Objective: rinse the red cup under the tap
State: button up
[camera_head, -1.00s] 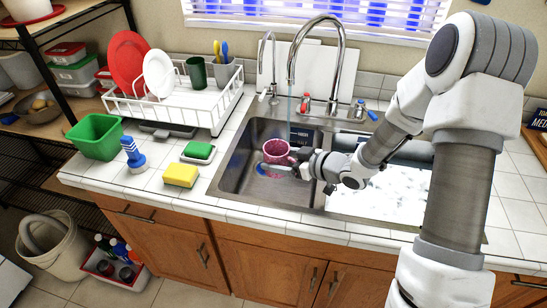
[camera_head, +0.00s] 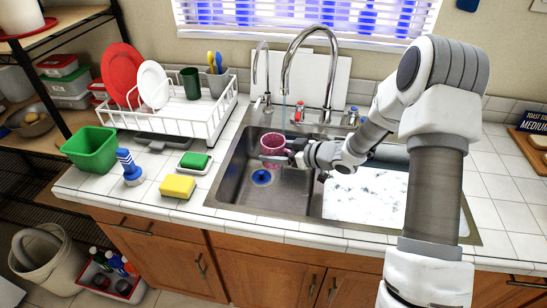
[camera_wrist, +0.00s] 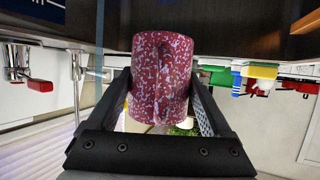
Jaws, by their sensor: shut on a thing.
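The red cup (camera_head: 272,146), speckled with white, is held over the left basin of the sink (camera_head: 232,172). My gripper (camera_head: 275,157) is shut on it from the right side. In the wrist view the cup (camera_wrist: 161,75) sits between the two black fingers of my gripper (camera_wrist: 162,105). The curved metal tap (camera_head: 310,30) stands behind the sink. A thin bluish stream of water (camera_head: 284,103) drops from its spout toward the back of the cup. I cannot tell whether the water enters the cup.
A white dish rack (camera_head: 185,125) with plates stands at the left. A white speckled board (camera_head: 365,193) covers the right basin.

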aim_at(277, 151)
jog(key=w+d+p, duration=0.1)
jog(key=w, duration=0.6)
jog(key=shift+w+d+p, duration=0.2)
jog(key=shift+w+p, duration=0.1)
jog(key=shift+p, duration=0.05)
jog(key=shift+d, duration=0.2)
jog(key=shift+s+d, duration=0.1)
jog(key=shift+d, duration=0.25)
jog(key=shift+a, duration=0.2)
dwell(0.4)
jog(key=shift+a, duration=0.35)
jog(key=shift+s+a+r+p, duration=0.15)
jog(key=shift+s+a+r, duration=0.2)
jog(key=shift+s, duration=1.25)
jog(key=shift+s+a+r+p, duration=0.2)
jog(key=shift+s+a+r, duration=0.15)
jog(key=shift+s, duration=1.3)
jog(key=shift+s+a+r+p, duration=0.15)
jog(key=shift+s+a+r, duration=0.15)
jog(key=shift+s, duration=1.3)
